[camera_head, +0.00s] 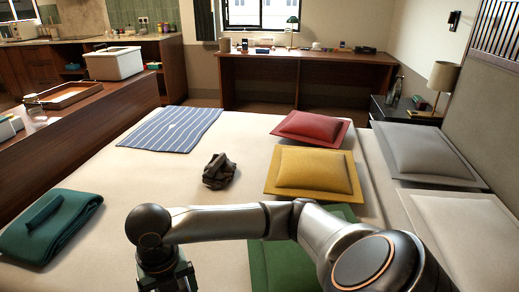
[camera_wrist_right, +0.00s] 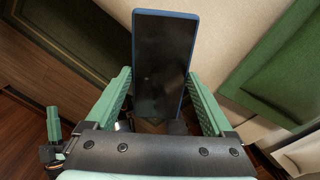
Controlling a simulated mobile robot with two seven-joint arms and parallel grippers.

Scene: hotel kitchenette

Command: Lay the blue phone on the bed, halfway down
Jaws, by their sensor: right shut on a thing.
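The blue phone (camera_wrist_right: 164,62) has a dark screen and a blue edge. It stands lengthwise between the green fingers of my right gripper (camera_wrist_right: 158,78), which is shut on it. In the head view my right arm reaches in from the right, and only the top of the gripper's wrist shows at the bottom edge, in front of the bed. The phone and fingertips are out of sight there. The bed (camera_head: 130,181) has a cream cover with a wide bare area in its left and middle parts. My left gripper is in neither view.
On the bed lie a crumpled dark cloth (camera_head: 218,172), a striped blue cloth (camera_head: 172,129), a folded teal blanket (camera_head: 45,225), and red (camera_head: 311,127), yellow (camera_head: 313,171) and green (camera_head: 270,265) cushions. Grey pillows (camera_head: 425,152) lie at the right. A wooden counter (camera_head: 90,120) flanks the left.

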